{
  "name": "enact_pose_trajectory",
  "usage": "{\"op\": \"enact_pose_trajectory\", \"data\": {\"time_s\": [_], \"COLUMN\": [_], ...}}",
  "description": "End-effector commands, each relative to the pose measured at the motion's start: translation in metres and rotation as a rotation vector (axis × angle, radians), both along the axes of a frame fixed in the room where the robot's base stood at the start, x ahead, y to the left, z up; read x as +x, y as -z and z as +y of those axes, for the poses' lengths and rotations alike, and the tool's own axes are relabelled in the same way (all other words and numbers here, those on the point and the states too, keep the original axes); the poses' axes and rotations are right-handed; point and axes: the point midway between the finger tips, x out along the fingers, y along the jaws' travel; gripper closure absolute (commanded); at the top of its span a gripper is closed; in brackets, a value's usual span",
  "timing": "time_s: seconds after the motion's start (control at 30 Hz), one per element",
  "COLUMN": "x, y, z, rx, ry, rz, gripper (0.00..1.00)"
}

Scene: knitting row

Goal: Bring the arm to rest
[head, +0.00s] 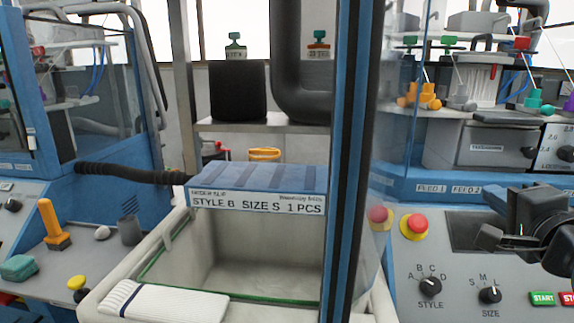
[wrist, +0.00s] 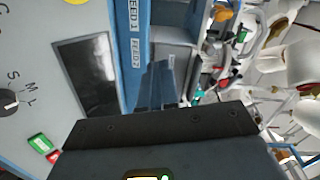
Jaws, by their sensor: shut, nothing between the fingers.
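My gripper (head: 489,237) is at the right edge of the head view, in front of the grey control panel (head: 393,285) and its dark screen (head: 466,231). Its fingers are shut and empty, and it appears apart from the panel. Part of my arm runs out of the picture on the right. The panel's screen (wrist: 88,76) shows at the left there.
The panel carries a style knob (head: 430,286), a size knob (head: 490,295), a green start button (head: 542,298) and a red stop button (head: 416,224). A blue post (head: 350,150) stands left of it. A white bin (head: 183,253) holds a folded white knit (head: 163,302).

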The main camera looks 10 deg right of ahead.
Motion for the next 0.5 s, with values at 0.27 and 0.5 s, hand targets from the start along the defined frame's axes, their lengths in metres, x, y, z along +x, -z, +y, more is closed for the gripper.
{"op": "enact_pose_trajectory", "data": {"time_s": [0.27,0.5], "x": [-0.052,-0.114], "y": [0.098,0.157], "z": [0.054,0.097], "rx": [-0.235,-0.455], "ry": [-0.053,-0.113], "rz": [0.119,0.204], "gripper": [1.0,1.0]}}
